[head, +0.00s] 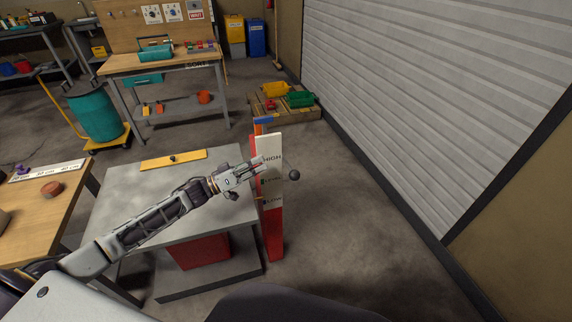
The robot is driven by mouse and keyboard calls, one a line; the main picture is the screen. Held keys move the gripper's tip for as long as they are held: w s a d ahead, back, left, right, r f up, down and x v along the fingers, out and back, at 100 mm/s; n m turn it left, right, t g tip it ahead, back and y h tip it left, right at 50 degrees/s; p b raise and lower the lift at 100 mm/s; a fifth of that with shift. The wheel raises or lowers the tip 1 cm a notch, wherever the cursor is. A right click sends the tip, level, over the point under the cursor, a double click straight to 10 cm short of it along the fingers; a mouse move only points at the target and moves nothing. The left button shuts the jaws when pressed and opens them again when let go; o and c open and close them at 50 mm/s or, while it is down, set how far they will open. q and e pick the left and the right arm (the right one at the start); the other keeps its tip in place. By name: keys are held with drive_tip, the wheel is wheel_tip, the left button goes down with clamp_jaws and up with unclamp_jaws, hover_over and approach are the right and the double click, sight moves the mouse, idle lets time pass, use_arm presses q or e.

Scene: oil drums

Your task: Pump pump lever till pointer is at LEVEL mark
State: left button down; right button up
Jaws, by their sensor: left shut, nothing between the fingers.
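A tall white gauge board (271,192) with a red side stands at the right end of the grey metal table. It reads HIGH near the top, with further marks lower down that look like LEVEL. A black ball knob (294,175), which looks like the end of the pump lever, shows just right of the board; the rest of the lever is hidden. My left gripper (262,165) is shut and empty at the board's upper left edge, left of the knob. I cannot tell whether it touches the board. I cannot make out the pointer clearly. My right gripper is not in view.
The grey table (150,210) carries a yellow strip (174,159) with a black knob. A wooden table (45,215) stands at the left. A teal drum (95,112) and a workbench (160,62) are behind. A pallet (285,111) holds bins. The floor at right is clear.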

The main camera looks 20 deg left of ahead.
use_arm(q)
drive_tip(key=shift+d, duration=0.1)
idle(0.5)
wheel_tip(320, 180, up, 2)
hover_over(286, 164)
drive_tip(key=s, duration=0.3)
drive_tip(key=f, duration=0.1)
drive_tip(key=s+d+f, duration=0.1)
drive_tip(key=s+f, duration=0.1)
drive_tip(key=shift+s+d+f, duration=0.15)
drive_tip(key=shift+d+f, duration=0.1)
idle(1.0)
drive_tip(key=shift+f+b, duration=0.1)
drive_tip(key=shift+b, duration=0.25)
